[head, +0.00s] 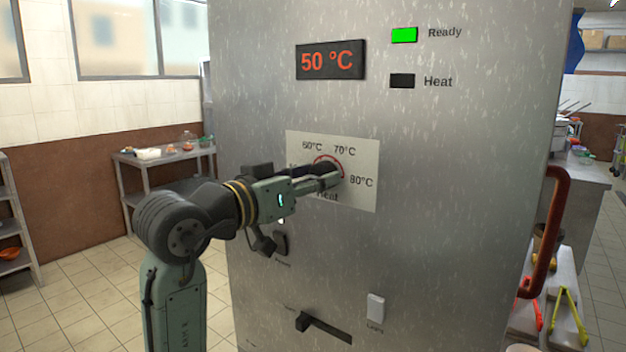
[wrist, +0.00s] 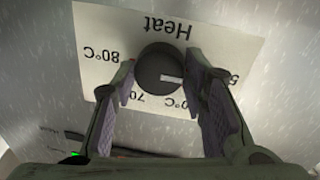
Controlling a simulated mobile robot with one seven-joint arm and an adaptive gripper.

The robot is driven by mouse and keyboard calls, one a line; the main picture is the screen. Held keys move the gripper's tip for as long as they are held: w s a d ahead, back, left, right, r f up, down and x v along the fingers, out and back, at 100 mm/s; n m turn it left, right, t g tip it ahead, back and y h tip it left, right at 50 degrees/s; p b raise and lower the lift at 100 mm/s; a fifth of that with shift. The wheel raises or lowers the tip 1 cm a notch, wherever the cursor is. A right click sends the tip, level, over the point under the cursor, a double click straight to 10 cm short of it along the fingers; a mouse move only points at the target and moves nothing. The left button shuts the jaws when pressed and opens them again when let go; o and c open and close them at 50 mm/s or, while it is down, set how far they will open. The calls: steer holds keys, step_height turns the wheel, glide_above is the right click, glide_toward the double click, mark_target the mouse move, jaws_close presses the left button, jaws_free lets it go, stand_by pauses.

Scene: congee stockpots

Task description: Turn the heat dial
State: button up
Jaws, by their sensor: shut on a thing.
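The heat dial (wrist: 152,64) is a dark round knob with a white pointer mark on a white label plate marked "Heat". In the wrist view, which is upside down, the mark points right, toward the partly covered 50 label. My gripper (wrist: 167,76) has one finger on each side of the knob and is shut on it. In the head view my gripper (head: 334,174) reaches the label plate (head: 362,150) from the left and hides most of the dial. The display (head: 330,60) above reads 50 °C.
A green Ready lamp (head: 404,35) is lit; the Heat lamp (head: 402,81) is dark. Below are a black lever in a slot (head: 322,326), a white switch (head: 375,307) and a dark switch (head: 281,243). A red-brown handle (head: 558,225) stands out at the right.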

steer(key=c, duration=0.5)
steer(key=shift+m, duration=0.3)
steer(key=m+y+b, duration=0.1)
steer(key=m+b, duration=0.2)
steer(key=m, duration=0.5)
steer(key=m+b, duration=0.3)
steer(key=m, duration=0.5)
steer(key=shift+r+y, duration=0.15)
steer(key=shift+y, duration=0.25)
steer(key=m, duration=0.3)
steer(key=m+b, duration=0.1)
steer(key=m, duration=0.1)
steer(key=shift+s+d+m+t+y, duration=0.1)
steer(key=shift+m+t+y, duration=0.2)
steer(key=shift+m+t, duration=0.1)
